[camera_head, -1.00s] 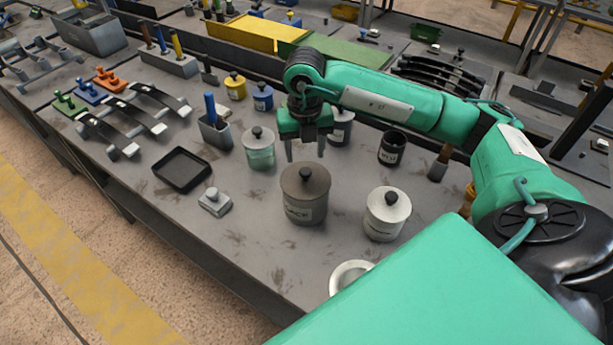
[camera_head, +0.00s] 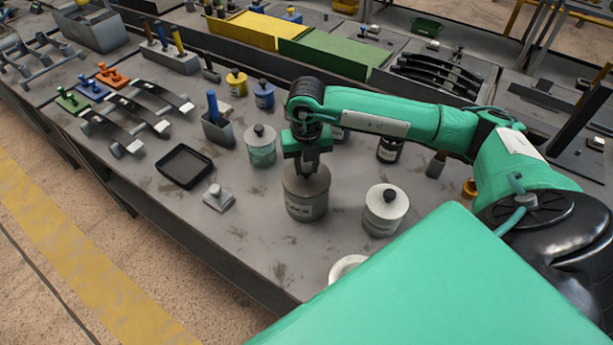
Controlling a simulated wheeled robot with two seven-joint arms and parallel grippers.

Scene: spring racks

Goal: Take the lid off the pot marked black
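A dark grey-brown pot (camera_head: 306,208) with a lid (camera_head: 318,182) stands on the bench, centre of the head view. Its front label is too small to read surely. The lid sits on the pot. My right gripper (camera_head: 308,172) points straight down over the lid's middle. Its fingers are close together around the lid's knob, which they hide. A white pot (camera_head: 383,214) with a black-knobbed lid stands just to the right. A pale green pot (camera_head: 262,150) with a lid stands behind to the left. A black pot (camera_head: 389,150) is partly hidden behind my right arm. My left gripper is not in view.
A black tray (camera_head: 184,166) and a grey block with a knob (camera_head: 218,198) lie to the left. Small yellow (camera_head: 237,85) and blue (camera_head: 264,96) pots stand behind. A white ring-shaped dish (camera_head: 345,268) is near the front edge. The bench front of the dark pot is clear.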

